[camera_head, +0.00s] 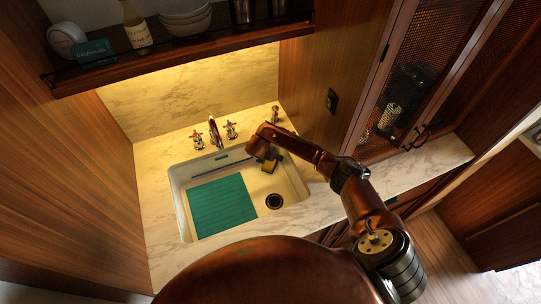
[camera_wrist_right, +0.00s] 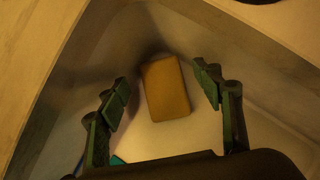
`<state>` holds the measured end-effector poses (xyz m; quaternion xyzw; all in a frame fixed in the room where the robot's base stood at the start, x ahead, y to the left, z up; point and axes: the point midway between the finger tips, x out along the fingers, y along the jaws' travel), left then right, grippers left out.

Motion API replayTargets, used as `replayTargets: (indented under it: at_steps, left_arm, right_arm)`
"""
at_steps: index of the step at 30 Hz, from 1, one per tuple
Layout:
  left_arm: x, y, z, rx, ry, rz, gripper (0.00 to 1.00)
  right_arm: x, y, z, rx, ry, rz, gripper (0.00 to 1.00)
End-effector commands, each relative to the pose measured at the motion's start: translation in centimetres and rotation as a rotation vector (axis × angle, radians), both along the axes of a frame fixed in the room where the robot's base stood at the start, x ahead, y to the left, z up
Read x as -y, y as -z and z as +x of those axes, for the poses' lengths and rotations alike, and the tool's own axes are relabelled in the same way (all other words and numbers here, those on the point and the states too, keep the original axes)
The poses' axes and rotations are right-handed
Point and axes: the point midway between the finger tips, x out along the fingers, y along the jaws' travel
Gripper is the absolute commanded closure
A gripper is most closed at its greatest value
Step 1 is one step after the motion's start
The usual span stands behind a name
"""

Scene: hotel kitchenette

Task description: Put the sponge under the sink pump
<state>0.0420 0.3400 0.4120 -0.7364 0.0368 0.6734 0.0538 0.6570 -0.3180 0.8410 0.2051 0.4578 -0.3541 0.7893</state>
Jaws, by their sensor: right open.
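The sponge is a yellow-brown block (camera_wrist_right: 166,89) lying on the sink floor near a corner in the right wrist view. In the head view it shows small and partly hidden at the far right of the sink (camera_head: 269,167). My right gripper (camera_wrist_right: 161,84) is open, with one finger on each side of the sponge and visible gaps between. In the head view my right gripper (camera_head: 272,156) reaches down into the sink's far right corner. The sink pump (camera_head: 275,114) stands on the counter behind that corner. My left gripper is not in view.
The white sink (camera_head: 181,212) holds a teal mat (camera_head: 221,205) on its left and a dark drain (camera_head: 274,201). A faucet (camera_head: 214,132) with two handles stands behind it. A shelf (camera_head: 180,67) hangs above, and a mesh-door cabinet (camera_head: 425,70) stands right. The right counter (camera_head: 430,162) is clear.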

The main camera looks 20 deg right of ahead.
Motion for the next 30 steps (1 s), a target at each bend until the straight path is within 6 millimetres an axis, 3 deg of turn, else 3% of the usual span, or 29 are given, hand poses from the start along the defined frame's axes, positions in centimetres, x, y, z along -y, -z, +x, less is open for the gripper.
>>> replayTargets:
  at_steps: [5,21,30]
  left_arm:
    - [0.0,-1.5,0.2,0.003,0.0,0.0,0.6]
    - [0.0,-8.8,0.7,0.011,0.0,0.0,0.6]
    - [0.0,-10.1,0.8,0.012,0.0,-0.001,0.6]
  right_arm:
    - [0.0,-1.5,0.0,0.0,0.001,0.001,0.4]
    - [-3.5,-9.8,-3.1,0.001,-0.003,0.0,0.4]
    - [-4.4,-11.6,-3.9,0.0,-0.001,0.0,0.4]
